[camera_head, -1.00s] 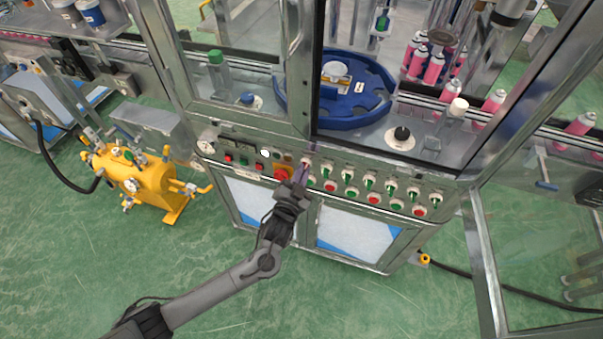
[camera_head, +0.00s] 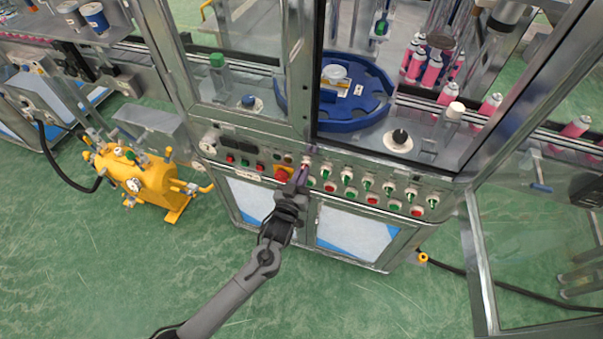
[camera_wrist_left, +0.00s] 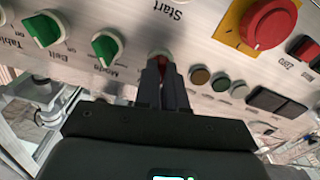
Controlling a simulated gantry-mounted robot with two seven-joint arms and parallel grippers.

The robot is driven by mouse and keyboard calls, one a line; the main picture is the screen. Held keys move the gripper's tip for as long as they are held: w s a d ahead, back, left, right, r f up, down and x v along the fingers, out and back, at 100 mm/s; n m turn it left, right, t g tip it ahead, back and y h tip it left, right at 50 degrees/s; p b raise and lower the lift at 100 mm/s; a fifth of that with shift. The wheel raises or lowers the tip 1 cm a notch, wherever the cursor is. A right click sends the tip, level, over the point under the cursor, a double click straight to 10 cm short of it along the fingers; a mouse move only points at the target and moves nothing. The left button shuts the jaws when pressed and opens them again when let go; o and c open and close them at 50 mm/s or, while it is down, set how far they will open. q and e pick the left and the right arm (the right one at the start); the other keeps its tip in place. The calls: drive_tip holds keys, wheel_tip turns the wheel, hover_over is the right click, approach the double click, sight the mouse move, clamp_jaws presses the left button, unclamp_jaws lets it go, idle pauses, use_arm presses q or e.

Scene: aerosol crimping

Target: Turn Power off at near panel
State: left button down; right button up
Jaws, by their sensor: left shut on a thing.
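The near panel (camera_head: 334,184) is a metal strip with rows of knobs and buttons on the front of the machine. My left gripper (camera_head: 303,172) reaches up to it, just right of the red emergency stop (camera_head: 282,174). In the left wrist view, where the lettering is upside down, my left gripper (camera_wrist_left: 163,68) is shut on a small knob with a red part (camera_wrist_left: 162,57) between its fingers. The fingers hide most of this knob and its label. A green knob marked Mode (camera_wrist_left: 106,46) sits beside it. My right gripper is not in view.
In the left wrist view, the emergency stop (camera_wrist_left: 268,22) on its yellow plate and small round lamps (camera_wrist_left: 201,76) are close to the fingers. A yellow tank (camera_head: 145,180) stands on the floor at left. An open glass door (camera_head: 535,240) stands at right.

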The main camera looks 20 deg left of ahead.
use_arm(q)
drive_tip(key=shift+n+p, duration=0.4)
drive_tip(key=shift+n, duration=1.5)
drive_tip(key=c, duration=1.2)
unclamp_jaws()
drive_tip(key=s, duration=0.3)
drive_tip(key=s+p, duration=0.1)
drive_tip(key=s, duration=0.6)
drive_tip(key=shift+s+d, duration=0.25)
drive_tip(key=shift+s, duration=0.15)
